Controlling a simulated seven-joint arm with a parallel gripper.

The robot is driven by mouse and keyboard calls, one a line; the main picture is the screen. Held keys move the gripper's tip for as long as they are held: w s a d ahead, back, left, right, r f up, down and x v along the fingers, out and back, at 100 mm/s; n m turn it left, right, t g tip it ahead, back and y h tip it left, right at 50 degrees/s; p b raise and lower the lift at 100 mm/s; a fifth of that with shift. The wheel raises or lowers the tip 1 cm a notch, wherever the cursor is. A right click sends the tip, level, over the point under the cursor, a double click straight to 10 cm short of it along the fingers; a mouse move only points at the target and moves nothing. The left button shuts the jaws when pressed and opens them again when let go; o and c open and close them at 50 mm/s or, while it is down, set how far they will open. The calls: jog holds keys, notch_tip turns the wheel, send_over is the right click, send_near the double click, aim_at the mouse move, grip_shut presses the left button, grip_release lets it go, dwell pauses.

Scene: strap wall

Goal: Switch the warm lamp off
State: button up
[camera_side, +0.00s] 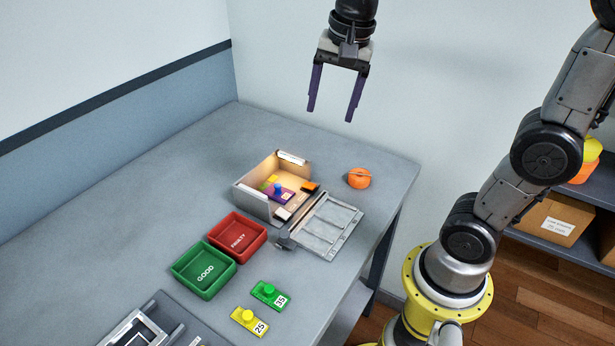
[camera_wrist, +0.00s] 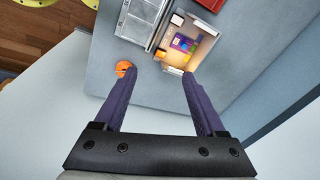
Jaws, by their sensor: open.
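An open-topped box (camera_side: 262,201) stands on the table, its inside lit with a warm glow. A white bar (camera_side: 292,157) sits on its far wall, perhaps the lamp; it also shows in the wrist view (camera_wrist: 173,70). An orange-topped block (camera_side: 309,187) and a white block (camera_side: 283,213) sit at the box's right side; I cannot tell which is a switch. Inside lie a purple plate with a blue knob (camera_side: 278,191) and a yellow piece. My gripper (camera_side: 331,112) is open and empty, high above the table beyond the box; its purple fingers also show in the wrist view (camera_wrist: 157,76).
A grey framed panel (camera_side: 327,226) lies against the box's right side. An orange round object (camera_side: 359,178) sits near the table's right edge. Red FAULTY (camera_side: 237,237) and green GOOD (camera_side: 203,268) trays stand in front, with green (camera_side: 269,294) and yellow (camera_side: 249,320) knobbed plates nearby.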

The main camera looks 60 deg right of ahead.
jog(key=w+d+f+m+g, duration=0.25)
jog(key=w+f, duration=0.25)
jog(key=w, duration=0.3)
jog(key=m+g, duration=0.2)
send_near(309, 185)
jog(key=shift+n, duration=0.25)
jog(key=f, duration=0.2)
jog(key=s+f, duration=0.1)
jog(key=f, duration=0.4)
jog(key=shift+s+d+f, duration=0.15)
jog(key=shift+s+f, duration=0.05)
jog(key=shift+s, duration=0.05)
grip_shut()
